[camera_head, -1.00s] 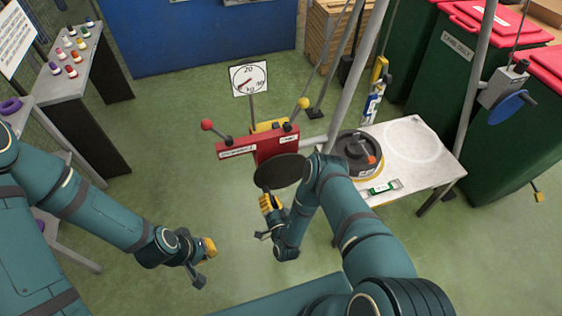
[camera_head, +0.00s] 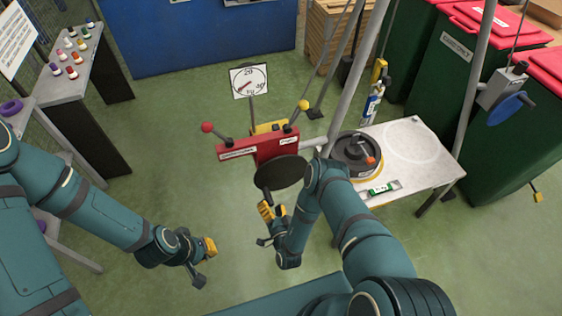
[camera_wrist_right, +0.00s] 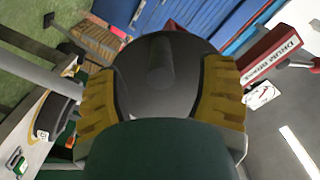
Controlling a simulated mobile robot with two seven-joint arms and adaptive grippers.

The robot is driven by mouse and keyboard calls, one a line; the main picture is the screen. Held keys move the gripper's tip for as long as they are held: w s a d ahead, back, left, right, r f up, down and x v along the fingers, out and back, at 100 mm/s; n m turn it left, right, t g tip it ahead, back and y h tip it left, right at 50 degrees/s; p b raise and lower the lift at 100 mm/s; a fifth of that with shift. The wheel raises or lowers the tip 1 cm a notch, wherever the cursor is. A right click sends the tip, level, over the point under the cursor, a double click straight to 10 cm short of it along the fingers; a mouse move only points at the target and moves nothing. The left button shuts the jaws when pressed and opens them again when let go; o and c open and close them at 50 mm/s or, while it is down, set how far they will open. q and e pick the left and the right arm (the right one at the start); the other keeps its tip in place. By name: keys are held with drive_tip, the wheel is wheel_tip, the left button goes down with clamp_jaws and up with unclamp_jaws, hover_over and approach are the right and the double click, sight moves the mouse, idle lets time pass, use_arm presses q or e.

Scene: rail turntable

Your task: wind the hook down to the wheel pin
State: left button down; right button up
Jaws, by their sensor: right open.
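A dark wheel (camera_head: 356,150) with an orange-red pin-like piece (camera_head: 370,160) lies on the pale table; it also shows in the right wrist view (camera_wrist_right: 55,115). A yellow piece (camera_head: 380,68), possibly the hook block, hangs behind the table; its hook is not clear. A grey winch box (camera_head: 497,88) with a blue handwheel (camera_head: 508,106) is on the right pole. My right gripper (camera_head: 267,212) is open and empty, left of the table and below a black disc (camera_head: 280,173). In the wrist view the disc fills the space beyond its yellow fingers. My left gripper (camera_head: 209,247) is low at the left, its opening unclear.
A red stand (camera_head: 260,148) with yellow- and red-knobbed levers and a dial (camera_head: 249,81) is just beyond my right gripper. A green spirit level (camera_head: 382,188) lies on the table's front edge. Green bins (camera_head: 440,75) stand behind. The floor between the arms is clear.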

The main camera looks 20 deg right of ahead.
drive_tip(key=shift+s+p, duration=0.85)
drive_tip(key=shift+s, duration=1.95)
drive_tip(key=w+m+b, duration=0.2)
drive_tip(key=m+b, duration=0.2)
drive_tip(key=m, duration=0.8)
drive_tip(key=w+m+b, duration=0.2)
drive_tip(key=m+b, duration=0.2)
drive_tip(key=m, duration=0.8)
drive_tip(key=w+m+b, duration=0.2)
drive_tip(key=m+b, duration=0.2)
drive_tip(key=m, duration=0.8)
drive_tip(key=shift+w+b, duration=0.25)
drive_tip(key=shift+b, duration=0.15)
drive_tip(key=shift+w, duration=0.8)
drive_tip(key=shift+c, duration=0.2)
